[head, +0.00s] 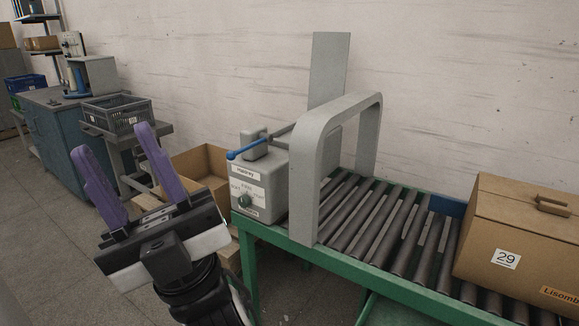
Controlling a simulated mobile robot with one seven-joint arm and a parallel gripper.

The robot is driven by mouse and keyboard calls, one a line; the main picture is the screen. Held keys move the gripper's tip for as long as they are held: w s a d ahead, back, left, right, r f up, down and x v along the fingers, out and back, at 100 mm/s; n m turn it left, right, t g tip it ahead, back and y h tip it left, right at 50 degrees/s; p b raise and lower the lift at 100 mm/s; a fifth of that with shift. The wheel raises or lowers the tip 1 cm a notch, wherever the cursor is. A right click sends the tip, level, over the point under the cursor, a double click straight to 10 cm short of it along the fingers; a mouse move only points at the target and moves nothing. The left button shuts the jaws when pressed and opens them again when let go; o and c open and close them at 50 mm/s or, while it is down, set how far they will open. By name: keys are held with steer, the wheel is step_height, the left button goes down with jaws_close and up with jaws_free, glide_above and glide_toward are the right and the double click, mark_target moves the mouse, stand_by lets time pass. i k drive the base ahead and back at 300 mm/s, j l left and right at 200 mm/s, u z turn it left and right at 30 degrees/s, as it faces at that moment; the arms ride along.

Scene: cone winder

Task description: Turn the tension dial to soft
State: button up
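My gripper (123,170) is in the left foreground, with its two purple fingers spread apart and nothing between them. A small machine (92,75) with a blue cylinder and an upright pale panel (72,45) stands far back on a blue cabinet; small dark spots on the panel may be controls, too small to read. I cannot tell which control is the tension dial.
A roller conveyor (365,225) with a grey arch (320,165) carries a cardboard box (520,245) at right. A blue-handled lever (245,150) tops the grey box. A grey crate (117,115) on a stand and an open carton (200,172) are behind my gripper. Floor at left is clear.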

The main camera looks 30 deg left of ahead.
mark_target(244, 201)
steer(key=u, duration=1.25)
steer(key=i+u, duration=0.5)
steer(key=i, duration=0.05)
